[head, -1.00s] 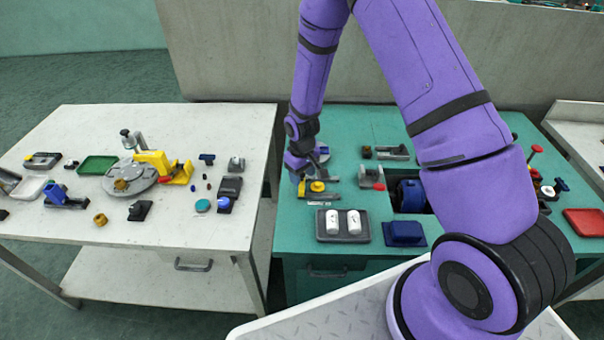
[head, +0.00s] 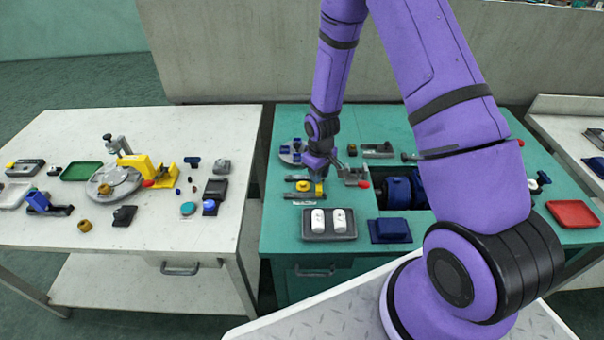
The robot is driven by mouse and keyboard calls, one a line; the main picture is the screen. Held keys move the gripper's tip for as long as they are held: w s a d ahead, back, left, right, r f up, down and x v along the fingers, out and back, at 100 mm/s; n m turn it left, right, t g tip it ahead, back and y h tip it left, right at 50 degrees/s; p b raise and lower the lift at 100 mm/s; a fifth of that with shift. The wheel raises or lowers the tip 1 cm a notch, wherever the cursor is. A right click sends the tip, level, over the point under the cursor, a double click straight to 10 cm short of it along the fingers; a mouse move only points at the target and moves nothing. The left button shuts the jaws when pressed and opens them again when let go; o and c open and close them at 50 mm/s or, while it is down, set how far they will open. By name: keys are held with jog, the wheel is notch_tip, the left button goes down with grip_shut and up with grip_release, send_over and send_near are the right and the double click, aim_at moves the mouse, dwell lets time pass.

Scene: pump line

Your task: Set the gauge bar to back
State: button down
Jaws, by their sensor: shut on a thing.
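The gauge bar appears to be the small yellow piece (head: 319,190) at the right end of a low dark fixture (head: 291,195) on the green bench. A round yellow knob (head: 303,186) sits at the middle of this fixture, just left of the piece. My gripper (head: 318,181) points down over the right end of the fixture and is shut on the yellow piece. The fingers are small here and partly hide the top of the piece. A pale label strip (head: 303,202) lies at the fixture's front edge; its text is too small to read.
A grey bracket with a red knob (head: 363,183) stands close right of my gripper. A round grey plate (head: 291,150) lies behind. A blue pump (head: 396,191) sits farther right.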

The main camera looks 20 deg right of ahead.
jog(key=shift+s+d, duration=0.3)
jog(key=shift+d, duration=0.45)
jog(key=c, duration=0.9)
grip_release()
jog(key=shift+d, duration=0.15)
jog(key=shift+c, duration=0.2)
jog(key=shift+r, duration=0.1)
jog(key=shift+r, duration=0.3)
notch_tip(320, 180, up, 10)
